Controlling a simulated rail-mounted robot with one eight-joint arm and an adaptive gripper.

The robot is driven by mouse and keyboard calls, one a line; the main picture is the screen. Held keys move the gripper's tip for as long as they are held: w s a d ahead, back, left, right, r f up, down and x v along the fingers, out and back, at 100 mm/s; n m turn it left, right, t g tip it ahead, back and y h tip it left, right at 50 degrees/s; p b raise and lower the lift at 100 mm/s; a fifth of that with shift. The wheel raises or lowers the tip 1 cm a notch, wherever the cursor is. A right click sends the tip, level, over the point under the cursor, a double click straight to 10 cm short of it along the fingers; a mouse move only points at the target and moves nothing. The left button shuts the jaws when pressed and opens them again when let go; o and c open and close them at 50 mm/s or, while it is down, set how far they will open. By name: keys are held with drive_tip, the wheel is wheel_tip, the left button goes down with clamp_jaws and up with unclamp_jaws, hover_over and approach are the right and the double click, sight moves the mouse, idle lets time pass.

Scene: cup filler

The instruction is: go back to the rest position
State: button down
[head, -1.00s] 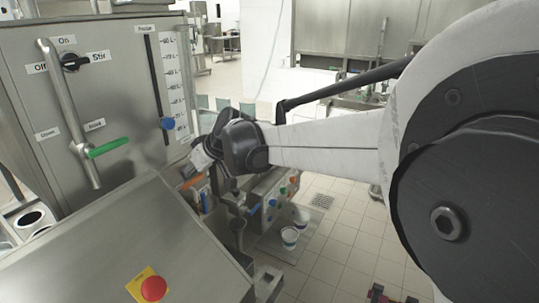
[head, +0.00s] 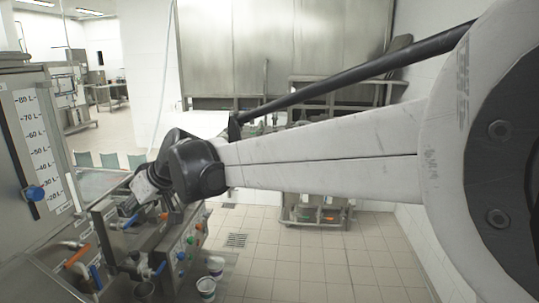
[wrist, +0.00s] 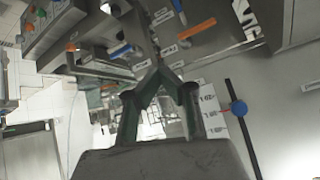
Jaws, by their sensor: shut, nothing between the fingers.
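My gripper (wrist: 158,68) shows in the wrist view with its two dark green fingers meeting at the tips, shut and empty. In the head view my gripper (head: 128,208) is at the end of my light grey arm, beside the filling machine (head: 28,140) and above its lower pipework; its fingertips are small there. In the wrist view an orange handle (wrist: 197,30) and a blue handle (wrist: 121,50) lie beyond the fingers, apart from them as far as I can tell.
A level scale (head: 40,125) with a blue knob (head: 35,193) is at the left. Two cups (head: 206,287) stand low by the machine's button panel. A steel bench (head: 315,212) stands against the back. The tiled floor (head: 300,260) between is clear.

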drive_tip(key=s+d+f+m+t+h+b, duration=0.1)
drive_tip(key=d+m+t+h+b, duration=0.15)
drive_tip(key=d, duration=1.45)
drive_tip(key=s+d+f+m+t+h+b, duration=0.15)
drive_tip(key=d+m, duration=0.25)
drive_tip(key=d, duration=1.3)
drive_tip(key=s+d+f+m+h+b, duration=0.1)
drive_tip(key=s+d+f+m+h, duration=0.1)
drive_tip(key=s+d+f, duration=0.45)
drive_tip(key=s+d+f+m+t+h+b, duration=0.1)
drive_tip(key=s+d+f+m, duration=0.15)
drive_tip(key=d, duration=0.65)
drive_tip(key=s+d+f+m+h+b, duration=0.2)
drive_tip(key=s+d+f, duration=0.2)
drive_tip(key=s+d, duration=0.3)
wheel_tip(320, 180, down, 10)
drive_tip(key=d+b, duration=0.1)
drive_tip(key=b, duration=0.8)
drive_tip(key=shift+w, duration=0.45)
drive_tip(key=c, duration=2.5)
unclamp_jaws()
drive_tip(key=shift+r, duration=0.1)
